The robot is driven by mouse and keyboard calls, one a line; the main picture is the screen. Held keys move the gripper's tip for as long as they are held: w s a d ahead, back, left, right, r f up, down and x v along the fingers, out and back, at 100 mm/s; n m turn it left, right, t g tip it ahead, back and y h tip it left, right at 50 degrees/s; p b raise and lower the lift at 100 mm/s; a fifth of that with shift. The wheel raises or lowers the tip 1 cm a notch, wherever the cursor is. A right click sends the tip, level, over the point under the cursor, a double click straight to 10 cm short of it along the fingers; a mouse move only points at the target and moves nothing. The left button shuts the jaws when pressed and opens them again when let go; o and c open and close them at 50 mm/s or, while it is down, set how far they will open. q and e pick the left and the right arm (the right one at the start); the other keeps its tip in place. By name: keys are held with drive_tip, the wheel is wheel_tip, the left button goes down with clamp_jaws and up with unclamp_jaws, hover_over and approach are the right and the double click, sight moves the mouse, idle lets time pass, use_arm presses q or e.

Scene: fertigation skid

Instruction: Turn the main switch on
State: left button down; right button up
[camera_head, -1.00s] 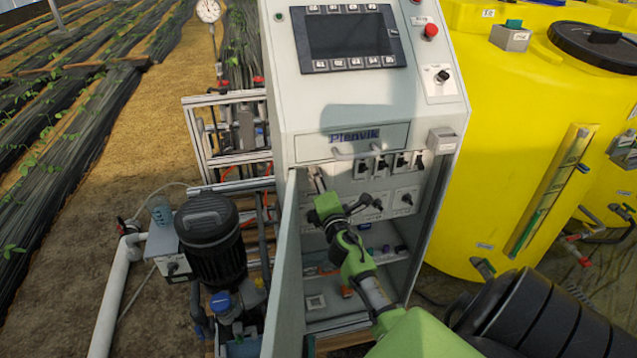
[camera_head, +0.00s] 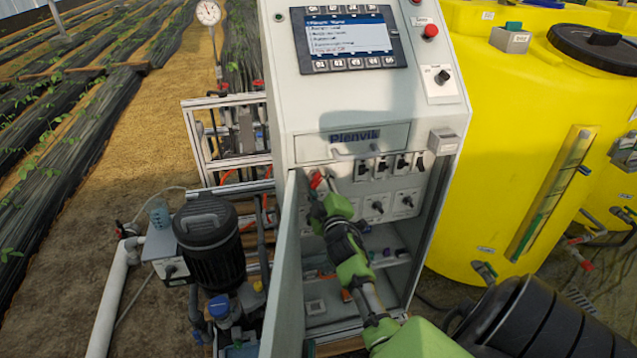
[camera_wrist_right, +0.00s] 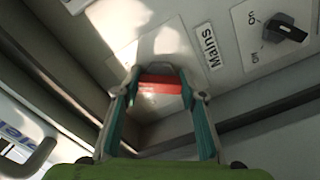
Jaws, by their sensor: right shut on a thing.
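The main switch has a red handle (camera_wrist_right: 160,85) on the panel beside a "Mains" label (camera_wrist_right: 206,45) in the wrist view. In the head view the red handle (camera_head: 317,180) shows at the left end of the inner panel, just past my fingertips. My right gripper (camera_wrist_right: 160,95) is shut on the red handle, with one finger on each side. It also shows in the head view (camera_head: 322,190), reaching into the open cabinet. The display (camera_head: 347,38) above is lit with lines of text. My left gripper is not in view.
The open cabinet door (camera_head: 287,265) stands just left of my right arm. Several black switches (camera_head: 380,168) and rotary knobs (camera_head: 378,206) sit right of the handle. A black knob (camera_wrist_right: 285,28) is near the label. A yellow tank (camera_head: 520,150) stands at the right.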

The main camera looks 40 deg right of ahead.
drive_tip(key=shift+f+m, duration=0.1)
drive_tip(key=shift+m, duration=0.9)
drive_tip(key=o, duration=1.1)
drive_tip(key=shift+s+a, duration=0.1)
drive_tip(key=v, duration=1.2)
